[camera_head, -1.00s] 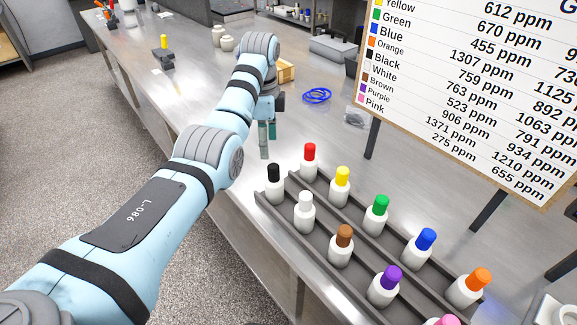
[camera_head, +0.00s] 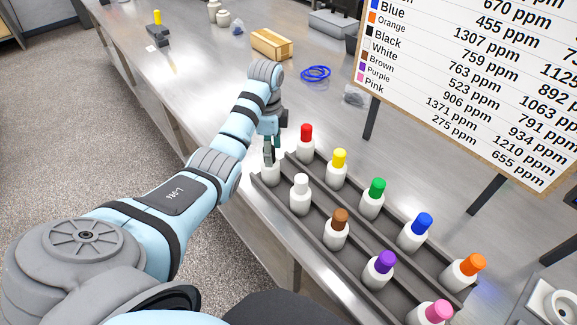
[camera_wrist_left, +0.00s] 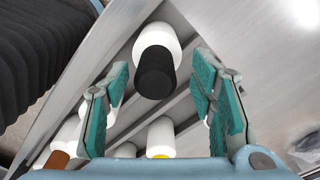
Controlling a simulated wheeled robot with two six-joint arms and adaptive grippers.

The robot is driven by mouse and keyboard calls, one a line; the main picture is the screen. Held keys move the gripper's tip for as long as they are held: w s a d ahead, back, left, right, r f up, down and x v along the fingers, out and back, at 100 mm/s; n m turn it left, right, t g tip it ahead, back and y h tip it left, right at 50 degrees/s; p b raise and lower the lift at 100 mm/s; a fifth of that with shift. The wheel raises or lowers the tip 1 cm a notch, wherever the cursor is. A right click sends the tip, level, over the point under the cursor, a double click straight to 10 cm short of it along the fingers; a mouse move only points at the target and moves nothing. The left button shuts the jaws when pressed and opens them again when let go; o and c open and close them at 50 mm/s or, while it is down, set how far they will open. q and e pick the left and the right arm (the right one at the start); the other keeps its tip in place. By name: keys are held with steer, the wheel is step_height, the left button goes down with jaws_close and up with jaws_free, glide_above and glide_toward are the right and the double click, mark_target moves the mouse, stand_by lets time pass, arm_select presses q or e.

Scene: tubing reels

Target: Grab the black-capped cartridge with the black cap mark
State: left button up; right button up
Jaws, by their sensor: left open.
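The black-capped cartridge has a white body (camera_head: 271,174) and stands at the near left end of the rack in the head view. Its cap is mostly hidden there behind a finger of my left gripper (camera_head: 275,148). In the left wrist view its black cap (camera_wrist_left: 155,74) and white body (camera_wrist_left: 157,40) show clearly. The fingers of my left gripper (camera_wrist_left: 160,78) are spread, one on each side of the cap, with a gap on both sides. The gripper is open and empty. My right gripper is not in view.
The dark stepped rack (camera_head: 312,212) holds several other cartridges. The red-capped (camera_head: 306,139) and white-capped (camera_head: 300,195) ones are closest to my left gripper. A sign board (camera_head: 470,90) stands behind on posts. A blue coil (camera_head: 315,74) and wooden box (camera_head: 271,43) lie farther back.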

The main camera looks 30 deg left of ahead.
arm_select(q)
steer(key=shift+w+a+f, duration=0.15)
steer(key=shift+f, duration=0.05)
steer(key=shift+s+r, duration=0.3)
steer(key=shift+s, duration=0.2)
steer(key=c, duration=0.5)
steer(key=shift+s+r, duration=0.1)
steer(key=shift+s, duration=0.05)
steer(key=c, duration=0.7)
jaws_close()
steer(key=shift+w, duration=0.2)
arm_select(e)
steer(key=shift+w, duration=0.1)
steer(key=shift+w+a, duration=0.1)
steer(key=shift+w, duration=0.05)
